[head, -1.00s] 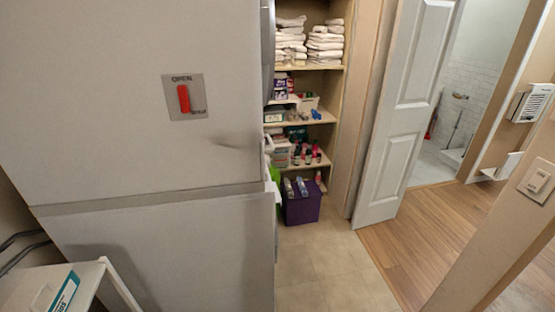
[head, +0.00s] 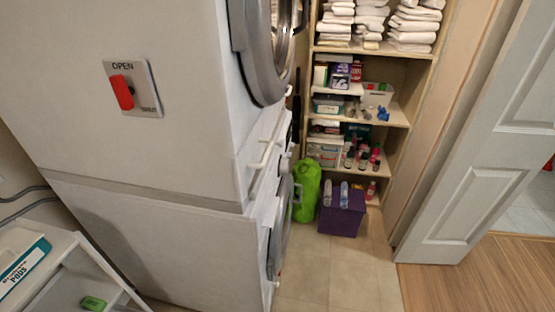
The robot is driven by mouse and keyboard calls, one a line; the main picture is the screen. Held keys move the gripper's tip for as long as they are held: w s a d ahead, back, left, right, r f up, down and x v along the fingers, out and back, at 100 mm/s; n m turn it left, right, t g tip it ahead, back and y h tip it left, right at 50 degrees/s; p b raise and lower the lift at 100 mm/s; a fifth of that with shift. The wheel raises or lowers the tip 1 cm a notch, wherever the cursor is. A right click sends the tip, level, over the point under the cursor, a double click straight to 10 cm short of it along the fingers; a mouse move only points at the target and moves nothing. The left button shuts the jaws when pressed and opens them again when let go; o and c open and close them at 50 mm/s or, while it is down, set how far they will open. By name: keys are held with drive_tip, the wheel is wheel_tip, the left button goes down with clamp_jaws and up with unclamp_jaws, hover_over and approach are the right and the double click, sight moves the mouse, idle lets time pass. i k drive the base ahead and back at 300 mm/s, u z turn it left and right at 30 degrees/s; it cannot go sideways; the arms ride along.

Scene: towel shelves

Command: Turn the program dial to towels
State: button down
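Stacked white laundry machines (head: 150,210) fill the left of the head view, seen mostly from the side. The upper machine's round grey door (head: 262,60) shows at its front edge. Between upper and lower doors is a narrow front panel (head: 268,150), seen at a steep angle with dark parts and a white bar. I cannot make out a program dial or a towels mark on it. White folded towels (head: 410,25) are stacked on the top visible shelf. My gripper is not in view.
A red lever (head: 122,92) on an OPEN plate is on the machine's side. Shelves (head: 395,115) hold bottles and boxes. A green bag (head: 307,190) and purple bin (head: 342,212) stand below. Tiled floor (head: 330,270) is clear. A white door (head: 470,150) stands right; a white cart (head: 50,270) is lower left.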

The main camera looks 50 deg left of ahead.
sight(284, 164)
drive_tip(key=u, duration=0.85)
drive_tip(key=i, duration=0.9)
drive_tip(key=u, duration=1.05)
drive_tip(key=i, duration=0.2)
drive_tip(key=z, duration=0.85)
drive_tip(key=k, duration=0.4)
drive_tip(key=u, duration=1.3)
drive_tip(key=i, duration=0.5)
